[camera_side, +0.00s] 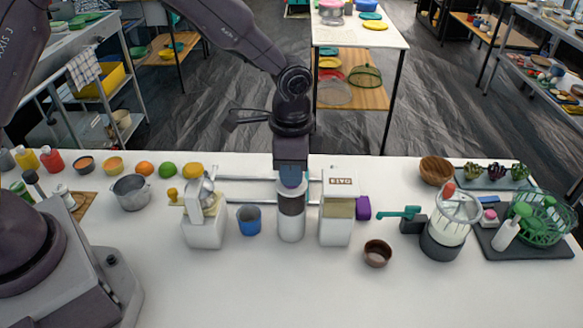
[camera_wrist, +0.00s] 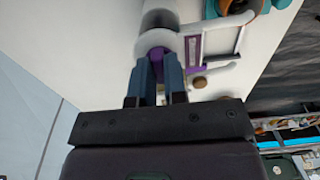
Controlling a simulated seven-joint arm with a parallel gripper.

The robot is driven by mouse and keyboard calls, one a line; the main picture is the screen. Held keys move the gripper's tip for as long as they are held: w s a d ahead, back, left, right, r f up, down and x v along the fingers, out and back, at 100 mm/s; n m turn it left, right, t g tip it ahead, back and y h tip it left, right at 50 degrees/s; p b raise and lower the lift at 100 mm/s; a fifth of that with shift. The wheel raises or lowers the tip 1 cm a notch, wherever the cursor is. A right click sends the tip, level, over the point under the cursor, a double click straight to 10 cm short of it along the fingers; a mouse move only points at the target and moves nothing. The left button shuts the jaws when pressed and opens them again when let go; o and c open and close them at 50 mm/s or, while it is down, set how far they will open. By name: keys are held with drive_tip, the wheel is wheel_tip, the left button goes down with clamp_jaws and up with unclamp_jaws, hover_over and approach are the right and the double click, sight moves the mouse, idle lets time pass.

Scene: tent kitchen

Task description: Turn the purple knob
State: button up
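My gripper (camera_side: 291,184) points down over a white upright cylinder with a dark band (camera_side: 291,224), next to the white box dispenser (camera_side: 338,232). In the wrist view, a purple knob (camera_wrist: 158,62) shows between the two blue fingers of my gripper (camera_wrist: 156,75), in front of the cylinder's white round end (camera_wrist: 155,43). The purple fills most of the gap, but I cannot tell whether the fingers press on it. The side view hides this knob behind the fingers. A second purple part (camera_side: 363,208) sticks out from the dispenser's right side.
A blue cup (camera_side: 249,220) and a white appliance (camera_side: 205,232) stand left of the cylinder. The table's front middle is clear.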

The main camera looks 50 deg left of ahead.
drive_tip(key=o, duration=0.4)
drive_tip(key=shift+o, duration=0.2)
drive_tip(key=shift+r, duration=0.1)
wheel_tip(320, 180, up, 13)
idle(0.4)
drive_tip(key=s+a+r+n+t, duration=0.2)
drive_tip(key=s+a, duration=0.4)
drive_tip(key=s, duration=0.4)
drive_tip(key=s+a+r+n+t, duration=0.3)
drive_tip(key=s+a+r+n, duration=0.2)
drive_tip(key=s, duration=0.6)
drive_tip(key=shift+a+r+n+t, duration=0.2)
drive_tip(key=shift+a+n+t, duration=0.15)
drive_tip(key=shift+n, duration=0.65)
